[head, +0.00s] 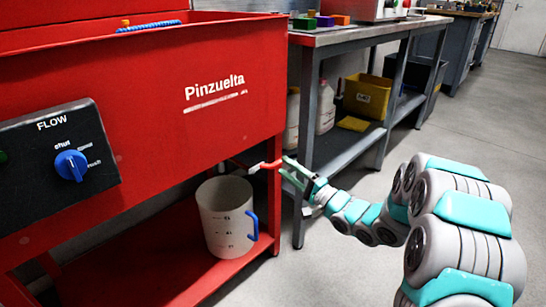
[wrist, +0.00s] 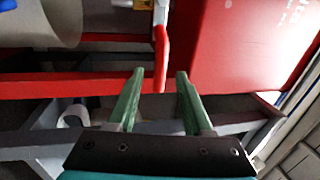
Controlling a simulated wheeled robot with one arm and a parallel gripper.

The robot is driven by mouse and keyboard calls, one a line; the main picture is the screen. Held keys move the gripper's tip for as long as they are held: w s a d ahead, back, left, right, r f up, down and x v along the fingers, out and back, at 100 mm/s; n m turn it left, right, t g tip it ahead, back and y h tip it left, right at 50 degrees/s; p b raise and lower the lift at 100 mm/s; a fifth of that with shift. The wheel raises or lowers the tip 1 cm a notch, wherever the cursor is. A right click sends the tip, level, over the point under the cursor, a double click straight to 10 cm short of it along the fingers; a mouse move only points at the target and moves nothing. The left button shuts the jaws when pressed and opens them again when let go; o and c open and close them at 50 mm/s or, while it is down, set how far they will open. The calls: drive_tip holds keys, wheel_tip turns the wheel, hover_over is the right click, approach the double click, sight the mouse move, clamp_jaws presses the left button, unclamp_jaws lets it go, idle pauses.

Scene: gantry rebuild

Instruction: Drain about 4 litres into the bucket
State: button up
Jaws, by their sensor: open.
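A red tank marked Pinzuelta (head: 235,75) stands at the left. A red valve lever (head: 265,165) sticks out under its lower edge. The white bucket (head: 226,225), with dark level marks and a blue handle, stands on the low red shelf below. Its inside level cannot be made out. My gripper (head: 285,172) is open at the lever's outer end. In the wrist view, the lever (wrist: 160,50) reaches down toward the gap between my open fingertips (wrist: 159,78). I cannot tell whether they touch it. A blue FLOW knob (head: 71,165) is on a black panel; its setting is unclear.
A grey workbench (head: 350,33) stands right behind the tank, with a leg close beside my gripper. Its lower shelf holds white jugs (head: 325,108) and a yellow bin (head: 367,96). The red shelf (head: 205,275) extends under the bucket. The floor at right is clear.

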drive_tip(key=shift+b+x, duration=0.3)
drive_tip(key=shift+x, duration=3.1)
clamp_jaws()
